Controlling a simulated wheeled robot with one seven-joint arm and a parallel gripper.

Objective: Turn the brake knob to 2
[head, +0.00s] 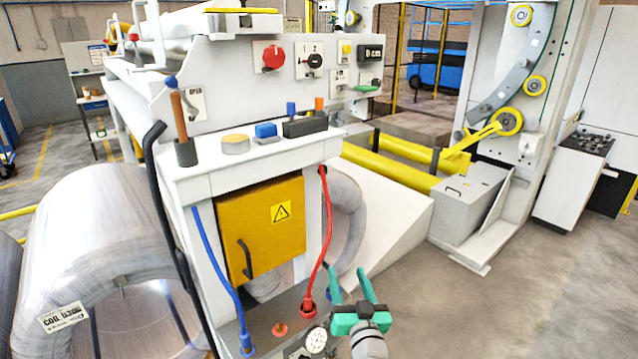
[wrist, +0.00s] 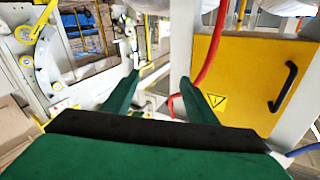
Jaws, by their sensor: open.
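A black rotary knob (head: 315,61) sits on a white plate with small marks, on the upright panel at the top middle of the head view. It appears to be the brake knob; its exact setting is too small to read surely. My gripper (head: 349,271) has green fingers and is low in front of the machine, well below the knob and apart from it. In the wrist view my gripper (wrist: 158,77) is open with nothing held between its fingers. The knob does not show in the wrist view.
A red knob (head: 273,57) is left of the black one. A red hose (head: 328,235) hangs near my gripper, beside a yellow door (head: 262,225).

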